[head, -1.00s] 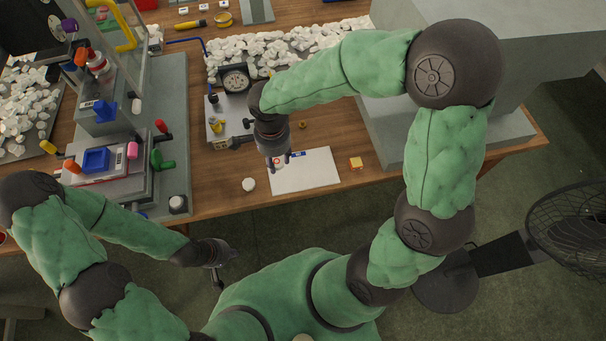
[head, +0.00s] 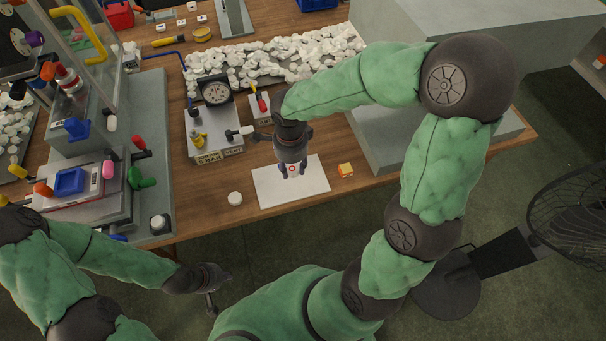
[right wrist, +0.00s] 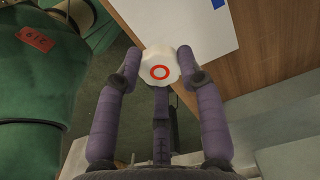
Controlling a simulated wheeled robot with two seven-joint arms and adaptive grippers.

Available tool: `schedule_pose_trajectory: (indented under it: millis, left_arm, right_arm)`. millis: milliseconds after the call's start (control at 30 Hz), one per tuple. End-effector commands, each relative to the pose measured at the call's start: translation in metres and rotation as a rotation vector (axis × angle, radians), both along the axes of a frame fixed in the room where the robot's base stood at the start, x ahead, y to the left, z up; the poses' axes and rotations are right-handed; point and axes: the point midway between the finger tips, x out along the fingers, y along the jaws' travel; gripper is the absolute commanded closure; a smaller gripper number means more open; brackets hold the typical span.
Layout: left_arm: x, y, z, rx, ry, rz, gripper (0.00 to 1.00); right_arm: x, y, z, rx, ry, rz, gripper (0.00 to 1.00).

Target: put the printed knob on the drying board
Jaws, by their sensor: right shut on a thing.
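The printed knob (right wrist: 160,72) is white with a scalloped edge and a red ring on its face. My right gripper (right wrist: 158,66) is shut on it, with fingers at both sides in the right wrist view. In the head view my right gripper (head: 292,172) is over the upper middle of a flat white sheet or board (head: 263,195), and the red ring shows between its fingers. I cannot tell if this white piece is the drying board, or the knob's exact height. My left gripper (head: 212,297) is low, in front of the table, away from the knob; its jaws are unclear.
A loose white knob (head: 235,198) lies left of the white sheet, and a small orange-yellow block (head: 345,170) lies right of it. A large grey box (head: 400,145) stands at right.

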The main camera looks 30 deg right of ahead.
Motion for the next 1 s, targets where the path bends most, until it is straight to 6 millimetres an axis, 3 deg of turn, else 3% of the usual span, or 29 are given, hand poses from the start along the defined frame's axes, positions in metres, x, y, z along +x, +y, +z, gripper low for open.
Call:
schedule_pose_trajectory:
  millis: [33,133,467,700,1000]
  left_arm:
    - [0.0,0.0,-0.007,0.0,0.0,0.0,1.0]
    - [0.0,0.0,-0.013,0.0,0.0,0.0,1.0]
    - [0.0,0.0,-0.02,0.0,0.0,0.0,1.0]
    - [0.0,0.0,-0.037,0.0,0.0,0.0,1.0]
    - [0.0,0.0,-0.038,0.0,0.0,0.0,1.0]
  right_arm:
    - [0.0,-0.007,-0.015,0.0,0.007,-0.002,0.77]
    - [0.003,-0.02,-0.03,-0.001,0.006,-0.001,0.77]
    - [0.008,-0.036,-0.049,0.0,0.004,0.003,0.77]
    - [0.009,-0.041,-0.081,0.0,0.005,0.003,0.77]
    - [0.01,-0.041,-0.084,-0.001,0.002,0.004,0.77]
